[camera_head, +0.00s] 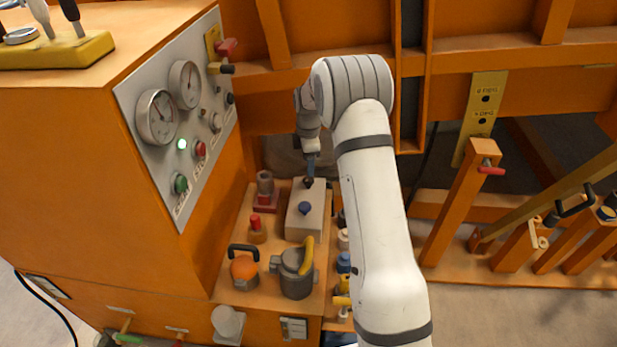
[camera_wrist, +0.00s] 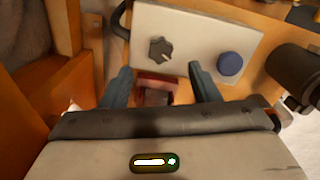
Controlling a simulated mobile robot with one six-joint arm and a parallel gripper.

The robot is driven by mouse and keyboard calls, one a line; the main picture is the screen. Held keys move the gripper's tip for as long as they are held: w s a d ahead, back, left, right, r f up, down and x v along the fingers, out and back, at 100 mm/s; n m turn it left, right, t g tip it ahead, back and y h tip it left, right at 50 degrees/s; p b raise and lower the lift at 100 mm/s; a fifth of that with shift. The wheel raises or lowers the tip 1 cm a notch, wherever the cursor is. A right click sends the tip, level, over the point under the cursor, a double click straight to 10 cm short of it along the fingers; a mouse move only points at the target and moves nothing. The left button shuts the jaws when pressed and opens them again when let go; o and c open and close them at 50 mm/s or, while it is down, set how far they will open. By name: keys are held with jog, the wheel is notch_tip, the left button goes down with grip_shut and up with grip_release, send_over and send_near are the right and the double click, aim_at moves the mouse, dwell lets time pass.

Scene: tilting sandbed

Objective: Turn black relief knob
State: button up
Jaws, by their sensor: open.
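The black knob (camera_wrist: 160,50) sits on a pale grey box (camera_wrist: 200,22), next to a blue knob (camera_wrist: 229,64). In the head view the black knob (camera_head: 308,183) is at the far end of the box (camera_head: 317,205), with the blue knob (camera_head: 305,208) nearer. My gripper (camera_wrist: 161,78) is open, its two blue-grey fingers spread on either side of the black knob's line in the wrist view, apart from it. In the head view my gripper (camera_head: 311,166) points down just above the black knob; its fingertips are partly hard to make out.
A red-based fitting (camera_head: 265,195) stands left of the box. A grey pot with a yellow handle (camera_head: 297,272) and an orange knob (camera_head: 244,270) stand nearer. The gauge panel (camera_head: 170,120) rises at left. An orange frame wall stands behind.

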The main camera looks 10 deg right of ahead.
aim_at(308, 179)
notch_tip(308, 179, down, 7)
jog(key=shift+r, duration=0.2)
jog(key=c, duration=1)
jog(key=shift+m, duration=0.4)
jog(key=m+b, duration=0.1)
jog(key=m, duration=0.1)
jog(key=shift+m, duration=0.4)
jog(key=shift+m+b, duration=0.3)
jog(key=shift+m, duration=1.7)
